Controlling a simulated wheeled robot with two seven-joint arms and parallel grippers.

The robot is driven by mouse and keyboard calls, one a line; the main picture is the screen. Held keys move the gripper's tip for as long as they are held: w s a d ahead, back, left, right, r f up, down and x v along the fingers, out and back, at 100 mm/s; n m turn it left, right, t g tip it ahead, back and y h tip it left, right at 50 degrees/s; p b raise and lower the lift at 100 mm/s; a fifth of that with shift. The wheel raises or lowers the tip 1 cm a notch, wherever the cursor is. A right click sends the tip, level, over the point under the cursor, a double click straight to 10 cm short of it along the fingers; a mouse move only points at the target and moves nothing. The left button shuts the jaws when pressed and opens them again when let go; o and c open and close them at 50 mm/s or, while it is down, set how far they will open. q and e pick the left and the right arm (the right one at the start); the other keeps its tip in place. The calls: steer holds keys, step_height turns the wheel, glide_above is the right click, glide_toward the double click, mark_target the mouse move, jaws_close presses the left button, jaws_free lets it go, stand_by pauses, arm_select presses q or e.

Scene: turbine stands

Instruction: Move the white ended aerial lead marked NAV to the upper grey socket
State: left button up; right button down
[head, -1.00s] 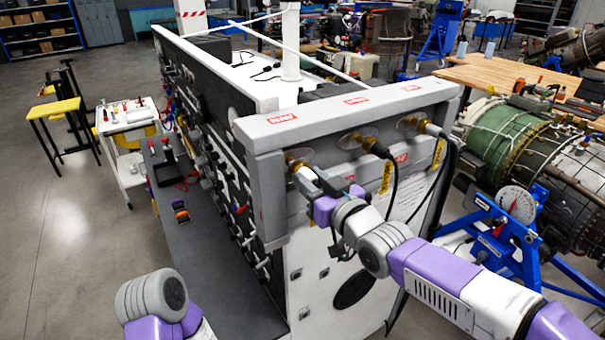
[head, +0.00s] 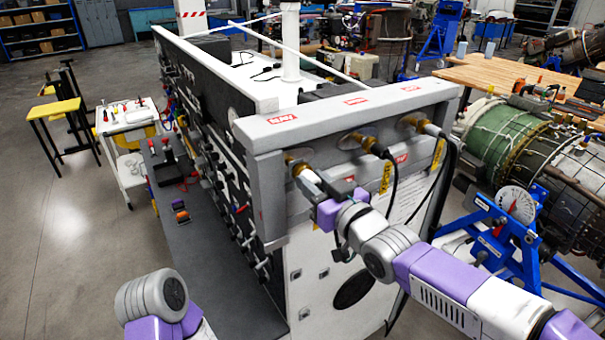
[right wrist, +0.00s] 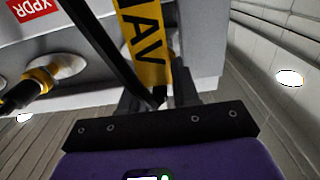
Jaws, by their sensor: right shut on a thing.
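My right gripper (head: 312,180) is shut on the white end of a lead, at the left brass socket (head: 295,160) on the grey panel's front face. The end points at that socket; I cannot tell whether they touch. In the right wrist view a yellow tag (right wrist: 145,45) reading "AV", its first letter cut off, hangs just in front of the gripper (right wrist: 160,98). I cannot make out which socket is the upper grey one. My left gripper is out of view; only part of its arm shows at lower left.
A black-ended lead (head: 380,150) sits in the middle socket, and a white-ended lead (head: 432,129) in the right one. Their cables hang close to my right arm. A blue stand (head: 500,235) with an engine is at right. Open floor (head: 70,240) lies at left.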

mark_target(317, 186)
steer(key=shift+v, duration=1.55)
